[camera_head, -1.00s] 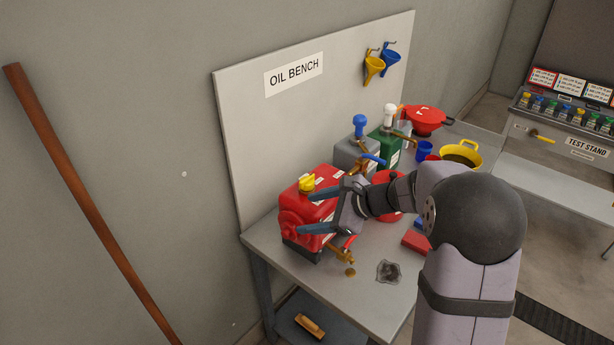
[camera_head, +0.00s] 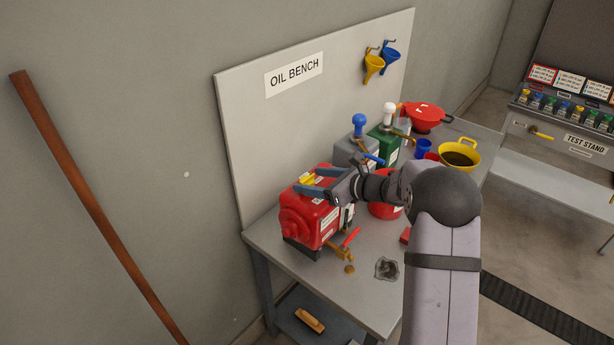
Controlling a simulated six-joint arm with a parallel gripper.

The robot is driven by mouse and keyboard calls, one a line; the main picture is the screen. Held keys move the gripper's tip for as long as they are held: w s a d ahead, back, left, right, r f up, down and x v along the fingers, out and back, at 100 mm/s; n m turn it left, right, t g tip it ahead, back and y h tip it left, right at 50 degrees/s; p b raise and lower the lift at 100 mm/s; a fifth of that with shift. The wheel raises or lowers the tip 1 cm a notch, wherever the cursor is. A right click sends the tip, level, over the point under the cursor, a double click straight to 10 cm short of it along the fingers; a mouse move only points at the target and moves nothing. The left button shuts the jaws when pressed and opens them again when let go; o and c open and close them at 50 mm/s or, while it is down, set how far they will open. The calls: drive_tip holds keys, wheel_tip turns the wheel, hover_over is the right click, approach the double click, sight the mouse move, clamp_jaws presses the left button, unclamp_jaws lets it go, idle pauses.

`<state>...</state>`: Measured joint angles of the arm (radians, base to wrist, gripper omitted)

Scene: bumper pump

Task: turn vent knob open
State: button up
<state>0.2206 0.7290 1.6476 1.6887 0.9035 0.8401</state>
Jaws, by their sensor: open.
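A red oil container (camera_head: 308,219) stands at the left end of the bench. Its yellow vent knob (camera_head: 307,179) is on top and partly hidden by my gripper. My gripper (camera_head: 308,181) is open, pointing left over the container's top, with one finger on each side of the knob in this view. I cannot tell whether the fingers touch the knob. A brass tap (camera_head: 343,253) with a red lever is on the container's front.
A grey can (camera_head: 352,153) with a blue-topped pump, a green can (camera_head: 390,147), a red bucket (camera_head: 384,207) and a yellow basin (camera_head: 459,154) stand behind and right. A backboard (camera_head: 300,120) rises behind.

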drive_tip(key=shift+p+x, duration=0.4)
drive_tip(key=shift+x, duration=1)
drive_tip(key=c, duration=1.1)
drive_tip(key=shift+o, duration=0.2)
drive_tip(key=shift+d+n+g+y, duration=0.1)
drive_tip(key=shift+n+g+y, duration=0.2)
drive_tip(key=shift+n, duration=0.1)
drive_tip(key=shift+n+g+y, duration=0.6)
drive_tip(key=shift+n+g, duration=0.3)
drive_tip(key=shift+n+g+y+b, duration=0.35)
drive_tip(key=shift+n+g+y, duration=0.15)
drive_tip(key=shift+n+g, duration=0.45)
drive_tip(key=shift+n+g+y+b, duration=0.3)
drive_tip(key=shift+n+g, duration=0.35)
drive_tip(key=shift+g, duration=0.1)
drive_tip(key=o, duration=1.1)
drive_tip(key=shift+c, duration=0.2)
